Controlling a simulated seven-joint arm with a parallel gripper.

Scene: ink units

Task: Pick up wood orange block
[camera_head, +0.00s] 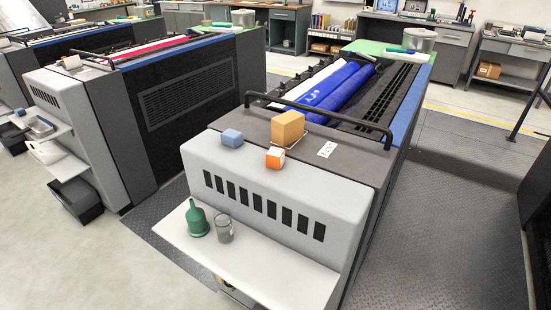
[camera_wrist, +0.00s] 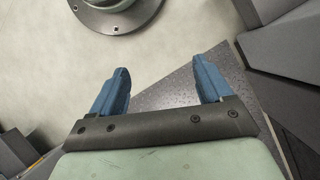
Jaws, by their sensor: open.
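The wood orange block (camera_head: 287,127), a tan-orange box, sits on the grey top of the front ink unit (camera_head: 320,190), near its front bar. It is the largest of three small items there. My gripper (camera_wrist: 160,82) shows only in the wrist view. Its two blue fingers are wide apart with nothing between them. Below them are pale floor and a strip of dark ribbed plate. The block is not in the wrist view, and my gripper is not in the head view, so their distance cannot be told.
A blue block (camera_head: 232,138) is left of the wood orange block, and an orange-and-white block (camera_head: 275,157) is just in front of it. A black bar (camera_head: 318,112) runs behind. A green funnel-like item (camera_head: 196,217) and a clear cup (camera_head: 224,229) stand on the lower white shelf (camera_head: 270,265).

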